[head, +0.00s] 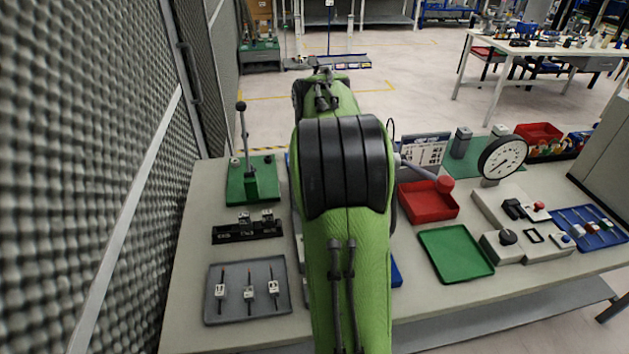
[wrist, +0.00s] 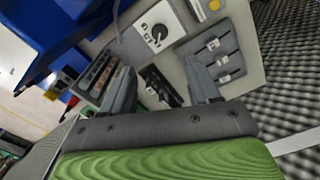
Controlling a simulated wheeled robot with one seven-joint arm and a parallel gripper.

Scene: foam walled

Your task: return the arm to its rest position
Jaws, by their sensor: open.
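My green arm with black bands reaches forward over the middle of the workbench (head: 185,305) in the head view and hides part of it. In the head view my gripper is hidden behind the arm. In the wrist view my gripper (wrist: 165,92) is open, its two grey fingers apart with nothing between them. Beyond the fingers, apart from them, are a black rack (wrist: 160,88) and a grey tray (wrist: 232,72) with several small parts.
Foam wall (head: 80,150) stands close on the left. The bench holds a green lever stand (head: 252,182), a grey tray (head: 222,312), a red bin (head: 428,204), a green tray (head: 455,252) and a dial gauge (head: 502,158). A white table (head: 540,50) stands behind, across open floor.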

